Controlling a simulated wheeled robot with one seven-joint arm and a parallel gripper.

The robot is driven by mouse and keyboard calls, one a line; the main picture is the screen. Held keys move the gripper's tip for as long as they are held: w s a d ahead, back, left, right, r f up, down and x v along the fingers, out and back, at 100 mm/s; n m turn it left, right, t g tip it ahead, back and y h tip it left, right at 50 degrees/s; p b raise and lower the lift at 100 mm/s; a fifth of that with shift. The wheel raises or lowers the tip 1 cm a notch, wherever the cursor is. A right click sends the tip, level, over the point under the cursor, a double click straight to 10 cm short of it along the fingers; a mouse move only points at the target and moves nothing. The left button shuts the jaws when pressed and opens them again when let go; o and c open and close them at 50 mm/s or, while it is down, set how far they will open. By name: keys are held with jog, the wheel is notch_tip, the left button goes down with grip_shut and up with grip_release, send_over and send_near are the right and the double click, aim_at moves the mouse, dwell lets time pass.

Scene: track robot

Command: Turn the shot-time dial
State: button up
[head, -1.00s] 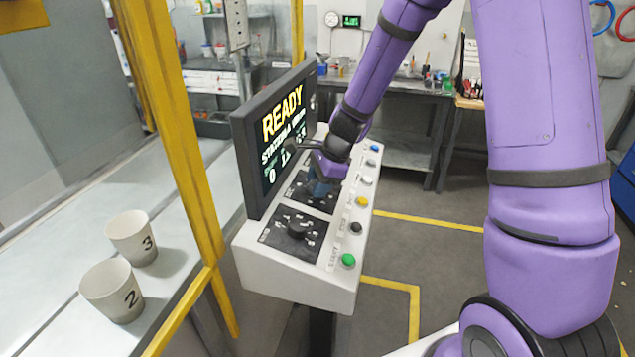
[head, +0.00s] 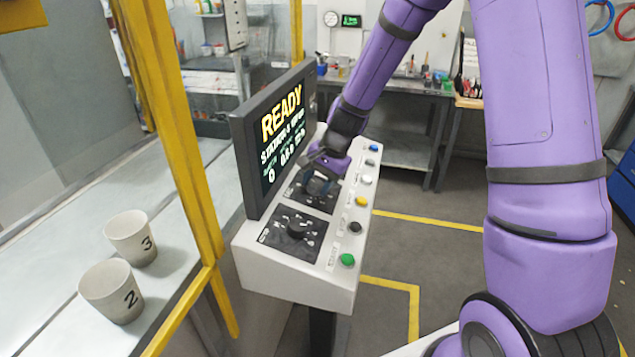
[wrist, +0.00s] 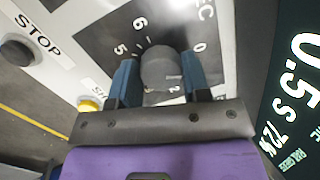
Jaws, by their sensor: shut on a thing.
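The shot-time dial is a round dark knob (wrist: 160,66) on a black-and-white plate with a number scale and the letters "EC" at the plate's edge. My gripper (wrist: 161,80) has one blue finger on each side of the knob and is shut on it. In the head view my gripper (head: 318,183) reaches down onto the far dial plate of the console and hides most of that knob. The screen (head: 283,135) beside it reads "READY". In the wrist view the screen (wrist: 298,90) shows "0.5 s".
A second black dial (head: 297,229) sits nearer on the console (head: 300,285). A row of coloured buttons, with a green one (head: 347,260) nearest, runs along its right edge. A yellow post (head: 190,160) and two numbered cups (head: 131,238) stand left.

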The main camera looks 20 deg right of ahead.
dwell(0.4)
jog(key=o, duration=0.9)
jog(key=v, duration=1.1)
